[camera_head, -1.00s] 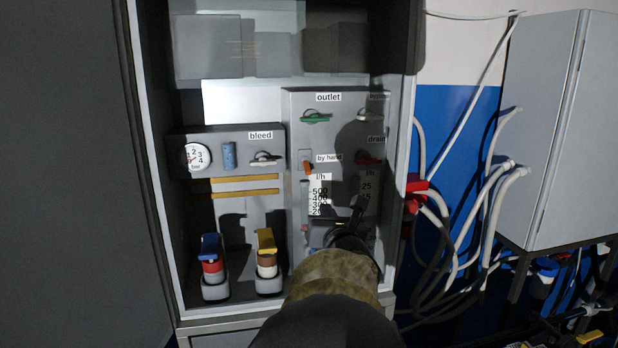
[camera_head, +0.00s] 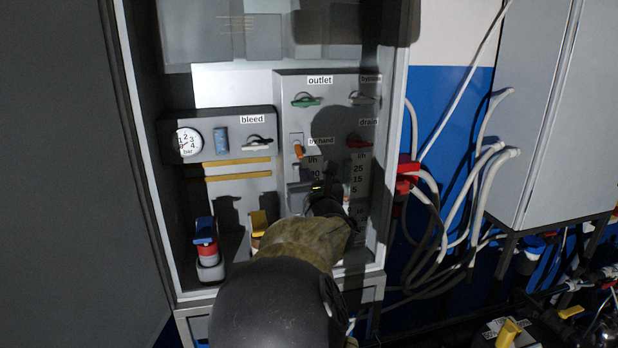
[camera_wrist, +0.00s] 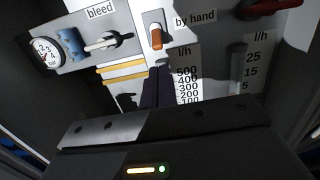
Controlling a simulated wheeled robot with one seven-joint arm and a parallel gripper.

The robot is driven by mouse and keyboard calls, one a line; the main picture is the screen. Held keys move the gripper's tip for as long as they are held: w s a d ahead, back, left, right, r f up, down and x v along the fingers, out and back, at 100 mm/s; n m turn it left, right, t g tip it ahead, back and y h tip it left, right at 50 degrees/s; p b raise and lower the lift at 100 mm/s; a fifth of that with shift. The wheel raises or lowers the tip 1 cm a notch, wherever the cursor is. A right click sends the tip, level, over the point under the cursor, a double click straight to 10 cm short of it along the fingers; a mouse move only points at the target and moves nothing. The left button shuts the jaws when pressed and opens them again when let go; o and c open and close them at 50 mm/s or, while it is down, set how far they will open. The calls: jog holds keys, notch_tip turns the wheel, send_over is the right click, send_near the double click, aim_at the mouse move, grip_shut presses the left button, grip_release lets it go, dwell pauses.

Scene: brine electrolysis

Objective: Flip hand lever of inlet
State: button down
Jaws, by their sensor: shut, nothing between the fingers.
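An orange hand lever (camera_head: 298,151) sits on a small pale plate beside the "by hand" label on the grey panel (camera_head: 340,112). It also shows in the wrist view (camera_wrist: 156,38), where its orange end points down. No "inlet" label is readable. My gripper is in front of the panel, below the orange lever. In the wrist view its dark fingers (camera_wrist: 157,76) are together and empty, with their tips a little below the lever in the picture. Whether they touch the panel cannot be told. In the head view my wrist hides the lower panel.
A green outlet lever (camera_head: 305,100), a red drain lever (camera_head: 358,143) and a pale bleed lever (camera_head: 256,147) stick out nearby. A pressure gauge (camera_head: 188,142) is at left. The cabinet's right wall (camera_head: 393,150) bounds the space; cables hang beyond it.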

aim_at(299, 151)
jog(key=p+x, duration=0.2)
jog(key=x, duration=0.3)
jog(key=shift+w+a+p, duration=0.1)
jog(key=shift+a+p, duration=0.05)
jog(key=shift+p, duration=0.2)
jog(key=shift+w, duration=0.1)
